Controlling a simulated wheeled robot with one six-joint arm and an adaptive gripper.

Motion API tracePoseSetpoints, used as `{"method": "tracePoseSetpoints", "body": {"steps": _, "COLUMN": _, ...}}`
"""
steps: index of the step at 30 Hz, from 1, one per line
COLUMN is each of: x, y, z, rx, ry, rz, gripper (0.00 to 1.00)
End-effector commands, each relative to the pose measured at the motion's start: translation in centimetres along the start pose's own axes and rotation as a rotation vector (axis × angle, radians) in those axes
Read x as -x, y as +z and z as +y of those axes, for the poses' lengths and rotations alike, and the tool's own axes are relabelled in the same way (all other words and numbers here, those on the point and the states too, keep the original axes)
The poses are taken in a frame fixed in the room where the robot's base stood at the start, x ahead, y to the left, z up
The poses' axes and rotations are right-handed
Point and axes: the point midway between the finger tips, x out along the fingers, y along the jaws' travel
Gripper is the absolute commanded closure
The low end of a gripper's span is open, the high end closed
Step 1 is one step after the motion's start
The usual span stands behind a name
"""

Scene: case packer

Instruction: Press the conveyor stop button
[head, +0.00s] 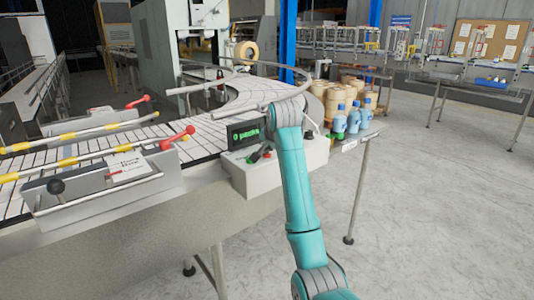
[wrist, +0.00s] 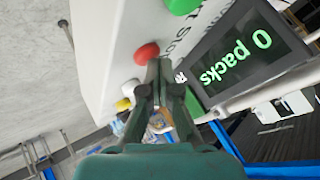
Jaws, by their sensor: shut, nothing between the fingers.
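The control box (head: 252,181) stands at the conveyor's edge, with a dark display (head: 244,133) reading "0 packs". In the wrist view the red button (wrist: 147,53) is on the pale panel, beside a partly hidden label that seems to read "Stop". In the head view my gripper (head: 260,153) is small and dark over the panel.
The conveyor (head: 207,137) curves away behind the box, with guide rails along it. Blue bottles (head: 354,117) and several tan containers (head: 325,93) stand right of the box. A grey side unit with red-tipped levers (head: 100,185) is at left. Open floor lies right.

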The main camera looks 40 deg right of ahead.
Motion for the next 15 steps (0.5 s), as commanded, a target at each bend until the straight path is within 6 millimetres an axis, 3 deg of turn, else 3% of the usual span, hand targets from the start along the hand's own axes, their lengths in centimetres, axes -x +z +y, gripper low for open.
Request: {"method": "tracePoseSetpoints", "body": {"steps": 15, "x": 0.6, "y": -0.45, "z": -0.47, "rx": 0.0, "ry": 0.0, "rz": 0.0, "gripper": 1.0}}
